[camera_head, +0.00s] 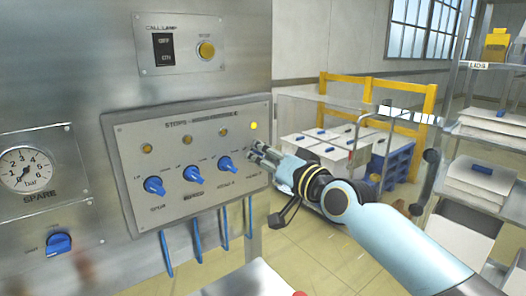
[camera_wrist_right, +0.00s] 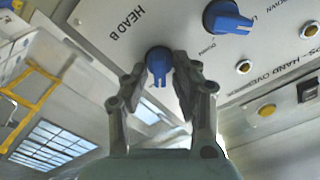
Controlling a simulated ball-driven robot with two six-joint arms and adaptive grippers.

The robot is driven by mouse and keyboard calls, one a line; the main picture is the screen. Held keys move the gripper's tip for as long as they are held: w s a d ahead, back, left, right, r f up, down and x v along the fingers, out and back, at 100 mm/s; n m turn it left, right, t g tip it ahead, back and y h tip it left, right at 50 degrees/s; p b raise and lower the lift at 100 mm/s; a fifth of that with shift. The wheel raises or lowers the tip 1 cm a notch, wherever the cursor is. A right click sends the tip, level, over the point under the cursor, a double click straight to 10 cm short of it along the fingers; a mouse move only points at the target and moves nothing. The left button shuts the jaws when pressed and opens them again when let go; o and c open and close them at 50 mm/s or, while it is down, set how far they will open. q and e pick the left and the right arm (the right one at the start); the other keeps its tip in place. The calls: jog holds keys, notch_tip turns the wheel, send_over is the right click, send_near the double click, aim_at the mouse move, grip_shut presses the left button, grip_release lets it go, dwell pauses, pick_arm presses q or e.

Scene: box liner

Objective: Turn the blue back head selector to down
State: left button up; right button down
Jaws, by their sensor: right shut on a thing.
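The blue selector at HEAD B (camera_wrist_right: 159,62) is on the grey control panel, beside its printed HEAD B label in the right wrist view. My right gripper (camera_wrist_right: 164,85) has its two fingers on either side of this selector and is shut on it. In the head view the right gripper (camera_head: 258,150) is at the panel's right end and hides that selector. Three other blue selectors stand in a row to its left: the nearest (camera_head: 228,165), the middle one (camera_head: 193,174) and the far left one (camera_head: 154,185). My left gripper is not in view.
Above the selectors is a row of lamps; the rightmost lamp (camera_head: 254,125) glows yellow. Blue strips (camera_head: 196,238) hang below the panel. A pressure gauge (camera_head: 26,169) and another blue knob (camera_head: 59,243) are at left. A shelf rack (camera_head: 480,150) stands at right.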

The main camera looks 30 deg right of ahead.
jog(key=shift+m, duration=0.7)
jog(key=shift+f, duration=0.1)
jog(key=c, duration=1.4)
grip_release()
jog(key=shift+o, duration=0.2)
jog(key=s+d, duration=0.1)
jog(key=s, duration=0.6)
jog(key=shift+s, duration=0.2)
